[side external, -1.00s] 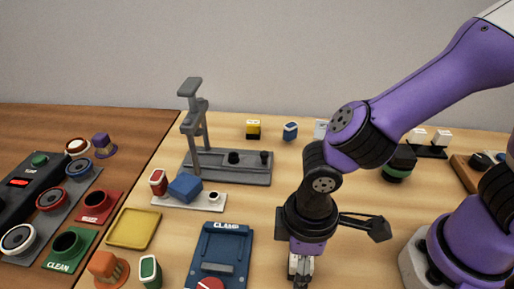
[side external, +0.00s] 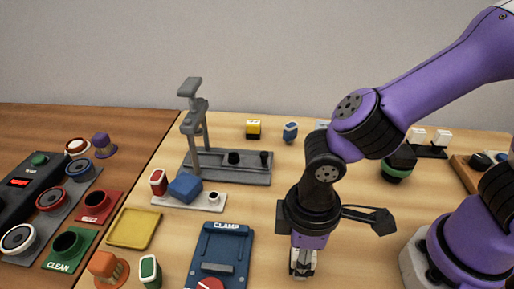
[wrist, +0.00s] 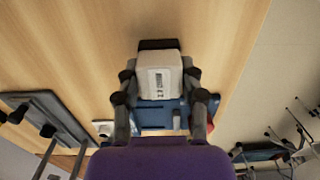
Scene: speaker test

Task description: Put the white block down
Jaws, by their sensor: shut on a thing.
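A white block (wrist: 158,76) with a small printed label and a dark end is between the fingers of my gripper (wrist: 160,85) in the wrist view. My gripper is shut on it. In the side view, my gripper (side external: 302,268) points down at the front, right of the blue clamp fixture (side external: 221,255). The block is mostly hidden by the fingers there. I cannot tell its exact height above the table.
The wooden table (side external: 365,245) is clear to the right of my gripper. A yellow tray (side external: 134,228), a green-and-white block (side external: 150,271) and an orange piece (side external: 105,268) lie left of the clamp. A grey press stand (side external: 228,172) stands behind.

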